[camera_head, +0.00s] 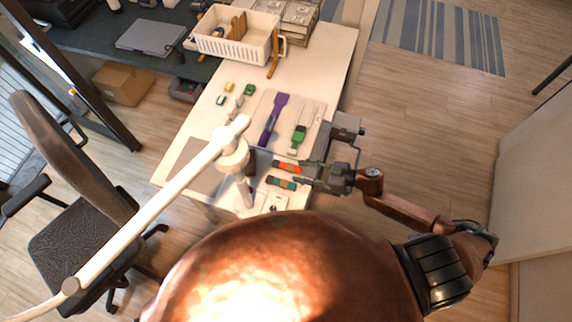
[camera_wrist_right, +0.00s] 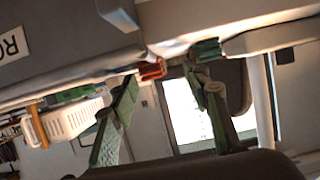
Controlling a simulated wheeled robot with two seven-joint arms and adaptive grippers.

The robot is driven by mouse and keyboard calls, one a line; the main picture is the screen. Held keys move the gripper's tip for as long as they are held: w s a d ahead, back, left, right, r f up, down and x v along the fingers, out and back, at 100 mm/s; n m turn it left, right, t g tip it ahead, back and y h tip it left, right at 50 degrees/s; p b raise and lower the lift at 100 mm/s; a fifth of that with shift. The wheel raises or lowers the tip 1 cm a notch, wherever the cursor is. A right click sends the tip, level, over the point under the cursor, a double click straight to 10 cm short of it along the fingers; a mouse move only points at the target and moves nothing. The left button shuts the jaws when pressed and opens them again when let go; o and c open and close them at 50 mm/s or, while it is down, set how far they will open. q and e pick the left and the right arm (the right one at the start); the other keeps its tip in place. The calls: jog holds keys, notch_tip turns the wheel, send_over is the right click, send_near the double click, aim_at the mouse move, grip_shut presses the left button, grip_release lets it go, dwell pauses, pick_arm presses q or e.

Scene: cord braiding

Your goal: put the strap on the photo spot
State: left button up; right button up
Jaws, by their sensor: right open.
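My right gripper (camera_head: 302,172) is open at the near right edge of the table, its fingers pointing left. A short orange-and-dark strap-like piece (camera_head: 285,167) and a teal-and-orange one (camera_head: 281,183) lie just beyond its fingertips. In the right wrist view the open green-padded fingers (camera_wrist_right: 162,78) stand apart, with a red-orange end (camera_wrist_right: 152,70) and a green end (camera_wrist_right: 208,48) near them. A purple strap (camera_head: 272,120) and a green-and-white strap (camera_head: 298,138) lie on a pale board. I cannot tell which area is the photo spot. My left gripper is not in view.
A white boom arm (camera_head: 150,215) crosses the table's near left, over a grey mat (camera_head: 190,165). A white basket (camera_head: 236,40) stands at the back. Small green and yellow pieces (camera_head: 230,87) lie mid-table. A chair (camera_head: 70,240) stands left.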

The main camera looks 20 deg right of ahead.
aim_at(294, 168)
jog(key=x, duration=0.4)
jog(key=shift+w+r, duration=0.1)
jog(key=shift+w, duration=0.45)
jog(key=shift+w+a, duration=0.15)
jog(key=shift+a, duration=0.2)
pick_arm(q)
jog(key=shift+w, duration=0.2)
pick_arm(e)
grip_shut()
